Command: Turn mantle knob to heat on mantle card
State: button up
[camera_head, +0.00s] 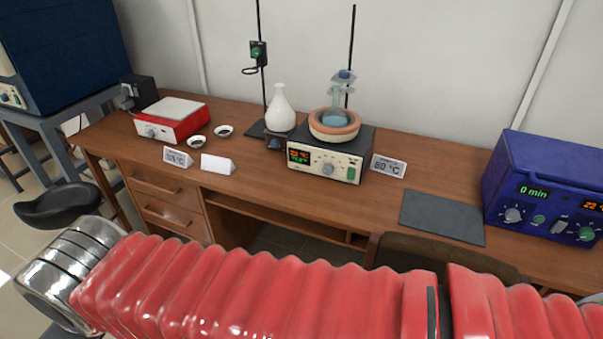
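A beige heating unit (318,165) with a lit display and a round knob (328,169) stands on the wooden bench. A card (388,166) reading about 60 °C stands right of the unit. I cannot tell for certain which unit the task calls the mantle. My red-sleeved arm crosses the bottom of the view, well in front of the bench. My gripper is not in view.
A red hotplate (180,126), two small dishes (199,142), a temperature card (178,157) and a blank-looking card (218,164) are at left. A dark mat (442,217) and blue device (548,185) are at right. A chair back (450,260) stands before the bench.

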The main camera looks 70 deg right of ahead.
aim_at(328, 168)
jog(key=u, duration=0.6)
jog(key=k, duration=1.8)
jog(key=z, duration=0.55)
jog(key=i, duration=1.2)
jog(key=z, duration=0.05)
